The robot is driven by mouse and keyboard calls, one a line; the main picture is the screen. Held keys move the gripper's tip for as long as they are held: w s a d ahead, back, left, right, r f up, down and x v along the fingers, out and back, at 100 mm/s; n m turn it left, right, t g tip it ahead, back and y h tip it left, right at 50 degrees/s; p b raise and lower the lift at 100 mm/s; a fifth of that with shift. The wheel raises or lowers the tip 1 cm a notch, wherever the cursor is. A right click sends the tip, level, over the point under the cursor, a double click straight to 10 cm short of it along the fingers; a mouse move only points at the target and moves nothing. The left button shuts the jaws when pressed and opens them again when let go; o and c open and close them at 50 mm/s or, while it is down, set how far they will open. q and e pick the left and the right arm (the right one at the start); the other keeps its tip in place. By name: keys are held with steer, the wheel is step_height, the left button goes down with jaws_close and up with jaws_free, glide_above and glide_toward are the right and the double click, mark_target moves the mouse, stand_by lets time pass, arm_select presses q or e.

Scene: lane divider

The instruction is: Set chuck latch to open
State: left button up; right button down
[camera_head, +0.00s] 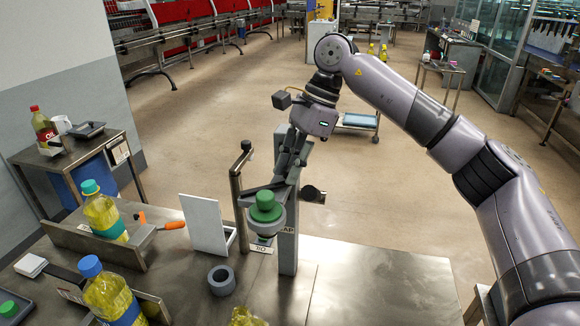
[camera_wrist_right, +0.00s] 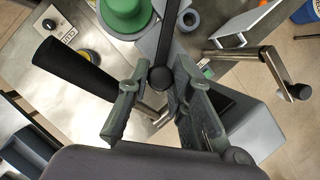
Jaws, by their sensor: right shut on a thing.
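My right gripper (camera_head: 285,168) is above the capping stand, fingers pointing down. In the right wrist view its two fingers (camera_wrist_right: 158,95) are on either side of a dark lever with a round black knob (camera_wrist_right: 160,78), which I take to be the chuck latch. The gripper is shut on it, though the contact is partly hidden. The green chuck head (camera_head: 265,206), with a pale ring below, is just under the fingers; it also shows at the top of the right wrist view (camera_wrist_right: 125,12). I cannot read the latch's setting. My left gripper is not in view.
A grey post (camera_head: 288,246) and a metal crank post (camera_head: 237,200) flank the chuck. A white panel (camera_head: 203,222), a grey ring (camera_head: 221,280) and oil bottles (camera_head: 103,213) (camera_head: 107,292) stand to the left. The bench's right side (camera_head: 385,285) is clear.

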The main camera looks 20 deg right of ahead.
steer(key=c, duration=1.4)
jaws_free()
steer(key=v, duration=1.2)
steer(key=shift+c, duration=0.4)
